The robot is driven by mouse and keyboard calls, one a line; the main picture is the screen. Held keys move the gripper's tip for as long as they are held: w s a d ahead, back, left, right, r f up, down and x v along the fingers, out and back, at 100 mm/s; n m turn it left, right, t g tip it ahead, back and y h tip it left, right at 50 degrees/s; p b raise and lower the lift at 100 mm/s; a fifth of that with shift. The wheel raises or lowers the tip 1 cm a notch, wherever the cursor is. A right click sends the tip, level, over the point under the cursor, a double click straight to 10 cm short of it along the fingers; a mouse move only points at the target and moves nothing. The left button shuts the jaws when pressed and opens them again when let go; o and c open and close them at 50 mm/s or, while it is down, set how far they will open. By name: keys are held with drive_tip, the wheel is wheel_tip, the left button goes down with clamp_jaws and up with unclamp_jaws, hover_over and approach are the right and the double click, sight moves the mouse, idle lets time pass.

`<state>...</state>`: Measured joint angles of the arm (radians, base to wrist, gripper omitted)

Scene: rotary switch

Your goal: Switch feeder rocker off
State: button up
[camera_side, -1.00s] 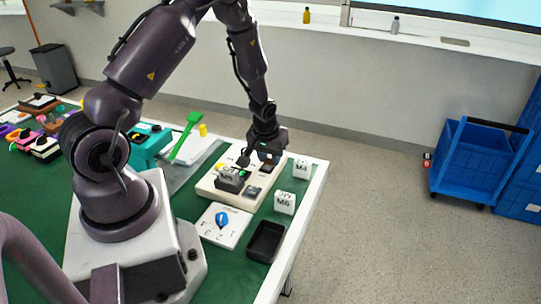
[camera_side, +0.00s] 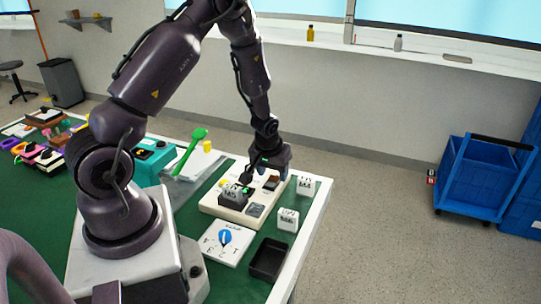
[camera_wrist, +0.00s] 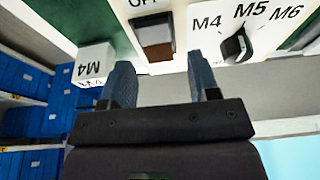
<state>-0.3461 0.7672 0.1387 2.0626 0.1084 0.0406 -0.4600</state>
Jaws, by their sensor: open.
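In the side view the brown rocker (camera_side: 272,183) shows at the panel's far right, partly hidden by my gripper. My gripper (camera_wrist: 160,63) is open and empty, its two blue fingers apart on either side of the rocker's line. In the side view my gripper (camera_side: 274,172) hangs over the panel's far edge; contact cannot be told.
A black selector knob (camera_wrist: 238,45) marked M4, M5, M6 is beside the rocker. White blocks M4 (camera_side: 305,185) and M6 (camera_side: 288,218) stand right of the panel (camera_side: 222,211). A blue dial (camera_side: 225,237) and black tray (camera_side: 268,260) lie nearer. The table's right edge is close.

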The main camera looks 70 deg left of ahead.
drive_tip(key=v, duration=1.2)
drive_tip(key=shift+f, duration=0.1)
drive_tip(key=s+d+r+m+t+h, duration=0.1)
drive_tip(key=s+d+r+m, duration=0.3)
drive_tip(key=s+d+r, duration=0.2)
drive_tip(key=s+d+r+m+t+h, duration=0.1)
drive_tip(key=s+d+r+m, duration=0.4)
drive_tip(key=d+r, duration=0.5)
drive_tip(key=shift+s+d+r+t, duration=0.3)
drive_tip(key=shift+s+r+t, duration=0.35)
drive_tip(key=shift+r, duration=0.85)
